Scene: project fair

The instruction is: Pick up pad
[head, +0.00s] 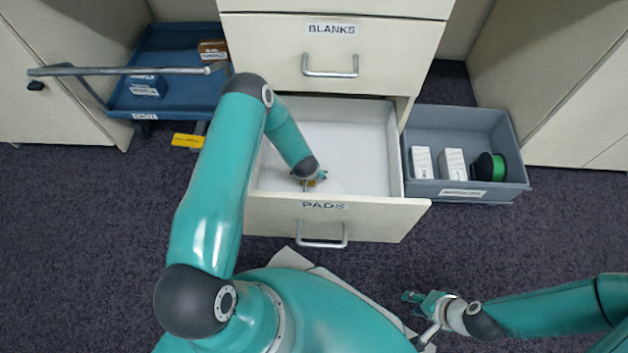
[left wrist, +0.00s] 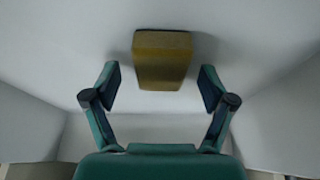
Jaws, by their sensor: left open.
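The pad is a yellow-brown block (left wrist: 163,60) on the white floor of the open drawer, ahead of my left gripper in the left wrist view. My left gripper (left wrist: 160,88) is open and empty, its fingers apart on either side of the pad's line and short of it. In the head view my left arm reaches down into the drawer labelled PADS (head: 268,205), and its wrist mostly hides the left gripper and the pad. My right gripper (head: 425,298) is low at the right, outside the drawer; its finger opening is unclear.
The closed BLANKS drawer (head: 400,45) is above. A grey bin (head: 420,188) with white boxes (head: 453,163) and a green-and-black spool (head: 489,167) stands right. A blue cart (head: 185,42) with small boxes stands left, a yellow piece (head: 187,140) near it. Drawer walls surround the left gripper.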

